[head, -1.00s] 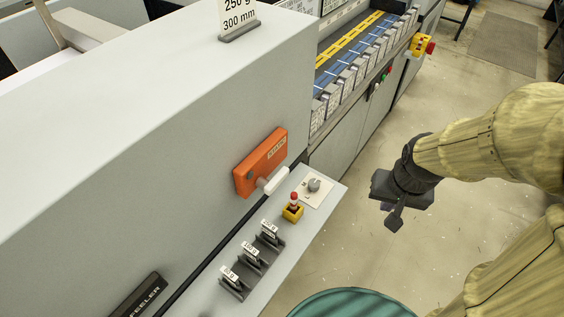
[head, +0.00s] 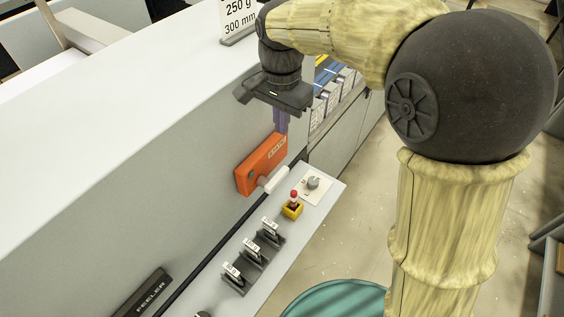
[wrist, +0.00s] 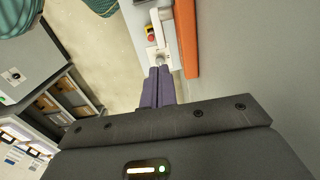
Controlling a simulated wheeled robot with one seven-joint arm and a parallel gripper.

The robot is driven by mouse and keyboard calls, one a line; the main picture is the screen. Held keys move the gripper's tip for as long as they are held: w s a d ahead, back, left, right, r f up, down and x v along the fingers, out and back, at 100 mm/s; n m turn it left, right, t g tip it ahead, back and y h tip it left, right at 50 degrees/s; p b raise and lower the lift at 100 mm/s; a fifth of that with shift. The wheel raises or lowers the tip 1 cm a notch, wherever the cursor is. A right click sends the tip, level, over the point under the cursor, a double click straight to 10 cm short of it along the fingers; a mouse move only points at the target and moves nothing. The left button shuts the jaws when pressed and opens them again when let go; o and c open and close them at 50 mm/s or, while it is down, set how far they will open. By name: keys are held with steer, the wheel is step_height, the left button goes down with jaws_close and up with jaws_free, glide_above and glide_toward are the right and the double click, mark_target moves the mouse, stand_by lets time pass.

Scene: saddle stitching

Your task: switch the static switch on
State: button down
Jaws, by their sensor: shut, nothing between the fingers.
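The orange box (head: 260,163) with a "STATIC" label is on the side of the grey machine, with a white handle (head: 276,180) at its lower right. A grey rotary knob (head: 313,182) sits on a white plate on the ledge beside it. I cannot read the knob's setting. My gripper (head: 281,128) is above the orange box in the head view, its purple fingers pointing down, shut and empty. In the wrist view the shut fingertips (wrist: 159,70) point toward the knob (wrist: 157,52), with the orange box (wrist: 187,38) to their right.
A yellow emergency stop with a red button (head: 292,207) stands on the ledge (head: 258,258) near the knob. A sign (head: 239,20) stands on top of the machine. A teal round object (head: 335,300) is below.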

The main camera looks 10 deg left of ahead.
mark_target(281, 172)
steer(key=shift+f, duration=0.1)
step_height(281, 172, down, 14)
steer(key=p, duration=0.3)
stand_by(0.3)
steer(key=shift+a+p, duration=0.1)
steer(key=shift+p, duration=0.25)
